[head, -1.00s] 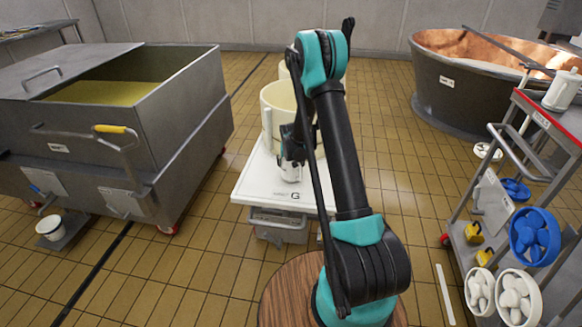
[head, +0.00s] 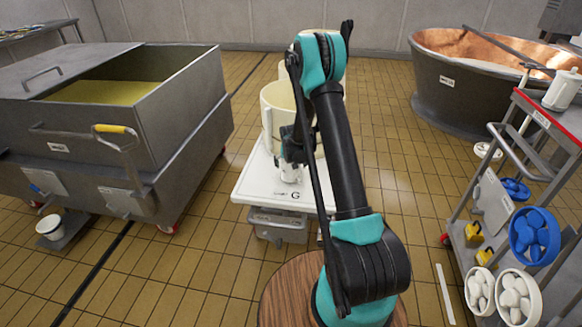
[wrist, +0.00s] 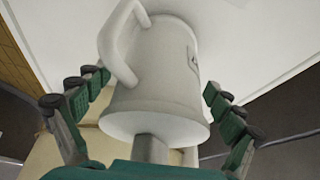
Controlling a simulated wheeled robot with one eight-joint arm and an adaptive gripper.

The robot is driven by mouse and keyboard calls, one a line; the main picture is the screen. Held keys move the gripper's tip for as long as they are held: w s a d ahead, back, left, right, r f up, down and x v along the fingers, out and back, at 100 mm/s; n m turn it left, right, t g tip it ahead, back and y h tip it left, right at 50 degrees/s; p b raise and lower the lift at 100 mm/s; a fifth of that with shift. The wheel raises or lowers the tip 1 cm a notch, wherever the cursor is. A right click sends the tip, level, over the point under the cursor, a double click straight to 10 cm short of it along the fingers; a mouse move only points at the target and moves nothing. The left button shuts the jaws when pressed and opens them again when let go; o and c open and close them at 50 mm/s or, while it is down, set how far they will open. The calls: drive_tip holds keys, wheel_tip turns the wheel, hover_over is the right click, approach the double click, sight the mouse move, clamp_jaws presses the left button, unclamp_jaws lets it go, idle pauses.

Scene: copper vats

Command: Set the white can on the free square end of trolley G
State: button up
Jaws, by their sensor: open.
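The white can (head: 290,174) stands on the bare near end of trolley G (head: 257,193), just behind the G marking. My gripper (head: 291,158) is directly above and around it in the head view, and partly hides it. In the wrist view the can (wrist: 160,75) shows its handle at the left and a small dark label at the right. My open fingers stand on both sides of it, with a visible gap at the right. The left finger is close to the handle side; contact there cannot be told. The white trolley top lies beyond the can.
Large cream buckets (head: 276,115) fill the far part of the trolley. A steel vat (head: 180,120) stands left, and a copper-lined vat (head: 455,95) at back right. A red-edged cart (head: 553,130) at right carries another white jug (head: 562,90). Tiled floor is clear between.

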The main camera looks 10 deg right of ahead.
drive_tip(key=d+v, duration=0.1)
drive_tip(key=v, duration=1.1)
drive_tip(key=s+d+r, duration=0.1)
drive_tip(key=s+r, duration=0.3)
drive_tip(key=s, duration=0.4)
drive_tip(key=s+d+r, duration=0.1)
drive_tip(key=s+r, duration=0.4)
drive_tip(key=s, duration=0.4)
drive_tip(key=s+d+n, duration=0.1)
drive_tip(key=s, duration=1.9)
drive_tip(key=shift+s+d+f+n+y, duration=0.2)
drive_tip(key=shift+d+f+n+y, duration=0.1)
drive_tip(key=shift+d+f+n, duration=0.1)
